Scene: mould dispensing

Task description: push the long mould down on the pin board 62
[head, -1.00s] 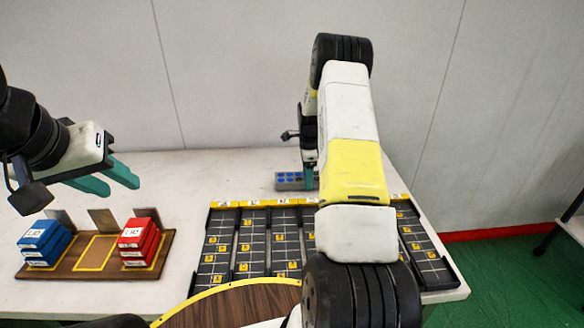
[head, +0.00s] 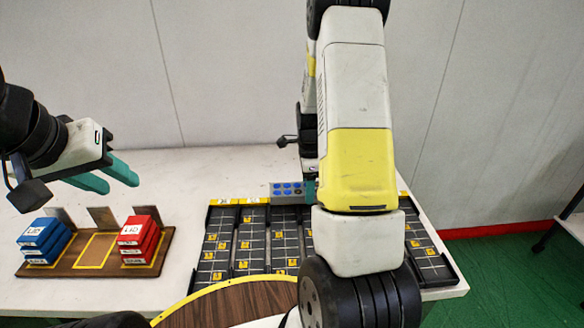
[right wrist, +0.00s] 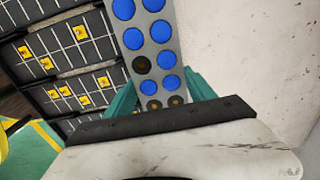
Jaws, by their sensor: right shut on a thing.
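The long mould (head: 288,197) is a grey block with two rows of round cavities, most of them blue. In the right wrist view it (right wrist: 152,38) shows several blue cavities, one dark one and two brownish ones near the gripper. My right gripper (right wrist: 161,92) is shut on the mould, with teal fingers on either side. In the head view my right arm partly hides this gripper (head: 308,188). The mould is at the far ends of the pin boards (head: 220,252); I cannot tell whether it touches them. I cannot read which board is 62. My left gripper (head: 122,184) is open and empty.
A wooden tray (head: 60,268) at the left holds blue boxes (head: 45,240) and red boxes (head: 139,240). A round wooden surface with a yellow rim (head: 235,303) is in front. The white table (head: 200,165) is clear behind the boards.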

